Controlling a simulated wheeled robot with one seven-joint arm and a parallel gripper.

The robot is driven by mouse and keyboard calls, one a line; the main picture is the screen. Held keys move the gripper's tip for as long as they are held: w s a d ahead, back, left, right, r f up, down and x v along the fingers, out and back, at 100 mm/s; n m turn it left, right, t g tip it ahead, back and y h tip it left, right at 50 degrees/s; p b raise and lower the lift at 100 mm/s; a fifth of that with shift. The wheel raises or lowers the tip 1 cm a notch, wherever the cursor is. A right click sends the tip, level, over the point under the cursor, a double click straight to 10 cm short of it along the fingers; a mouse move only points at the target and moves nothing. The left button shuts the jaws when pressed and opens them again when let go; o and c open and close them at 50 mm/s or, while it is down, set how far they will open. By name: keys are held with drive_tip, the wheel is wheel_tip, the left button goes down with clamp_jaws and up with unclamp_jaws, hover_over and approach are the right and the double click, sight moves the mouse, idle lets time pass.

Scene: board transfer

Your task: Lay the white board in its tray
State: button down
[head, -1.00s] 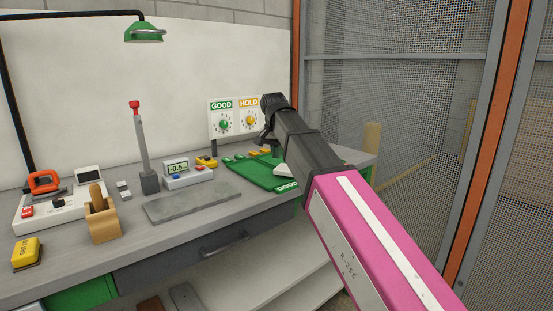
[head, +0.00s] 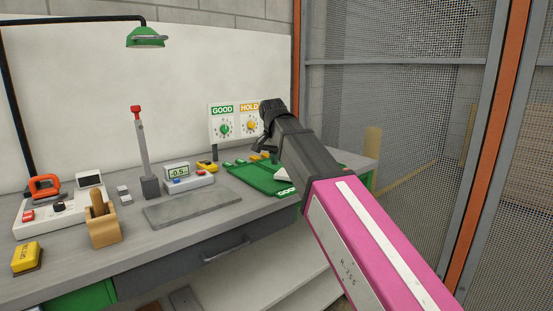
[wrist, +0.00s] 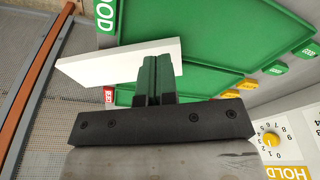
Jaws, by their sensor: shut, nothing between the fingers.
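The white board (wrist: 120,62) lies over the green tray (wrist: 215,55) in the wrist view, askew to the tray's edges and reaching past one side. I cannot tell if it rests flat. My gripper (wrist: 153,64) is shut and empty, its green fingers in front of the board and hiding part of it. In the head view a small part of the board (head: 282,174) shows at the right of the green tray (head: 262,182), with my dark wrist above it. The fingertips are hard to make out there.
The GOOD/HOLD dial panel (head: 236,122) stands behind the tray. A grey slab (head: 193,208), a meter (head: 180,175) and a wooden holder (head: 102,230) are on the bench to the left. A mesh fence (head: 400,110) stands to the right.

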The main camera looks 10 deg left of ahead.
sight(280, 176)
drive_tip(key=shift+w+d+f, duration=0.1)
drive_tip(key=shift+w+f, duration=0.2)
drive_tip(key=shift+f, duration=0.85)
drive_tip(key=shift+w+f, duration=0.35)
drive_tip(key=shift+f, duration=0.75)
drive_tip(key=shift+w+d+f, duration=0.1)
drive_tip(key=shift+w+f, duration=0.2)
drive_tip(key=shift+f, duration=0.85)
drive_tip(key=shift+w+d, duration=0.15)
drive_tip(key=shift+w, duration=0.75)
drive_tip(key=shift+s, duration=0.15)
drive_tip(key=shift+s+a, duration=0.2)
drive_tip(key=shift+s, duration=0.9)
wheel_tip(280, 176, up, 7)
